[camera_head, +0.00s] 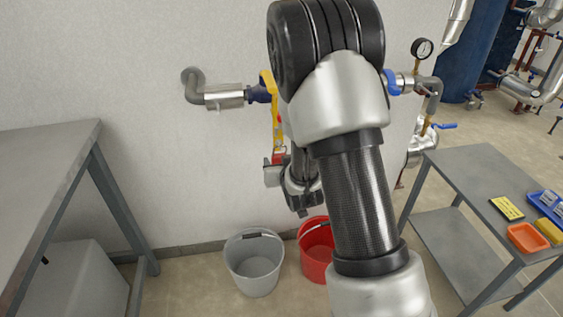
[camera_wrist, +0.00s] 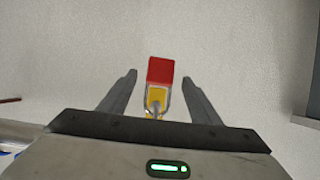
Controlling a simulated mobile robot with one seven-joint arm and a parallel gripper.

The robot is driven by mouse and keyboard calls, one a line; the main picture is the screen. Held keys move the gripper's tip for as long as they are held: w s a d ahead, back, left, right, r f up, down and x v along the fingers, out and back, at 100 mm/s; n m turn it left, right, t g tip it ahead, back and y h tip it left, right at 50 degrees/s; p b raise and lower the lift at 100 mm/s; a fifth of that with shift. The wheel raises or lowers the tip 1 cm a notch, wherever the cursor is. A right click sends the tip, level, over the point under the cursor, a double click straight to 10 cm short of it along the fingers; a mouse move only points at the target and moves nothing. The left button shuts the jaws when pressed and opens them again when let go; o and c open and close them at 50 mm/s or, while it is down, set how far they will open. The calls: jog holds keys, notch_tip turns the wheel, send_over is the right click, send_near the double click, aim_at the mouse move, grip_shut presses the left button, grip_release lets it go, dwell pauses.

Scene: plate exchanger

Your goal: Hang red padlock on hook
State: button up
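The red padlock (camera_head: 279,154) hangs at the lower end of a yellow piece (camera_head: 277,130) below the pipe valve on the wall. In the wrist view the padlock's red body (camera_wrist: 160,70) shows between the fingertips, with its shackle and a yellow part (camera_wrist: 156,98) below it in the picture. My gripper (camera_wrist: 159,78) is open, with a gap on both sides of the padlock. In the head view my gripper (camera_head: 272,170) is close to the padlock and partly hidden by my arm. I cannot make out a hook in either view.
A grey bucket (camera_head: 254,262) and a red bucket (camera_head: 317,250) stand on the floor below. A grey table (camera_head: 50,160) is at left. A right-hand table (camera_head: 480,180) holds an orange tray (camera_head: 527,237), a yellow tag (camera_head: 507,208) and a blue tray (camera_head: 545,203). Pipework with a gauge (camera_head: 423,48) stands behind my arm.

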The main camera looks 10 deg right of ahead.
jog(key=shift+s, duration=0.1)
jog(key=p+v, duration=0.5)
jog(key=v, duration=0.4)
jog(key=shift+r, duration=0.35)
jog(key=p+v, duration=0.8)
jog(key=p, duration=0.7)
jog(key=shift+f+p, duration=0.25)
jog(key=shift+p, duration=0.05)
jog(key=shift+s, duration=0.1)
